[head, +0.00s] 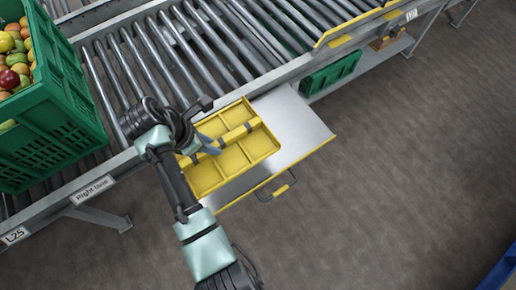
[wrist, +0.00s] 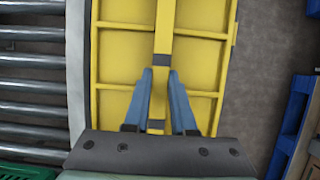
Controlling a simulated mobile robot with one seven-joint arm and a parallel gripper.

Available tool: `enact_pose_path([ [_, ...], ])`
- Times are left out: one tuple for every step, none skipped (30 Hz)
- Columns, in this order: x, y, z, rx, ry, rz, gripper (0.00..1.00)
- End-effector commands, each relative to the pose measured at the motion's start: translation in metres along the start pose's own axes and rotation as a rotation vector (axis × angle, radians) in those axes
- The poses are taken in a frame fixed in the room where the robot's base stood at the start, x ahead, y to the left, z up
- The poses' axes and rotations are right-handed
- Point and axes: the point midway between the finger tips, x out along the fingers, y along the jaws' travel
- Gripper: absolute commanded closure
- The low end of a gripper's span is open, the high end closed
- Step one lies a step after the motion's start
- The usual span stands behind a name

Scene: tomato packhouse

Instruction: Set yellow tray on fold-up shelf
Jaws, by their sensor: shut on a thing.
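The yellow tray (head: 207,177) has several shallow compartments and a raised bar handle along its middle, with dark bands. In the head view it lies flat over the left part of the fold-up shelf (head: 300,120), a grey metal plate with yellow edging beside the roller conveyor. Whether the tray touches the shelf is hard to tell. My gripper (head: 214,147) is shut on the tray's handle. In the wrist view its blue fingers (wrist: 160,75) stand on both sides of the handle, and the tray (wrist: 118,104) fills the middle. My gripper hides part of the tray.
The roller conveyor (head: 165,65) runs along the shelf's back side. A green crate of tomatoes (head: 50,150) stands on it at left. Another green crate (head: 331,75) sits below the conveyor, right of the shelf. A dark handle (head: 274,192) juts from the shelf's front edge. Floor in front is open.

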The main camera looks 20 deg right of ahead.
Motion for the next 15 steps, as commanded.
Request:
enact_pose_path([
  [0.000,0.001,-0.001,0.000,0.000,0.000,1.00],
  [-0.001,0.001,-0.001,0.000,0.000,0.000,1.00],
  [0.000,0.001,-0.001,0.000,0.000,0.000,1.00],
  [0.002,0.001,-0.002,0.000,0.000,-0.001,1.00],
  [0.004,0.001,-0.003,0.000,0.000,-0.001,1.00],
  [0.010,0.001,-0.005,-0.001,0.000,-0.002,1.00],
  [0.016,0.000,-0.007,-0.001,0.000,-0.003,1.00],
  [0.022,0.000,-0.010,-0.002,0.000,-0.004,1.00],
  [0.029,0.000,-0.013,-0.002,0.000,-0.003,1.00],
  [0.035,0.000,-0.015,-0.002,0.000,-0.004,1.00],
  [0.040,0.000,-0.018,-0.001,0.000,-0.003,1.00],
  [0.046,0.000,-0.020,-0.001,0.000,-0.002,1.00],
  [0.050,0.000,-0.022,-0.001,0.000,-0.003,1.00],
  [0.053,0.000,-0.023,-0.001,0.000,-0.002,1.00],
  [0.056,0.001,-0.024,-0.001,0.000,-0.001,1.00],
])
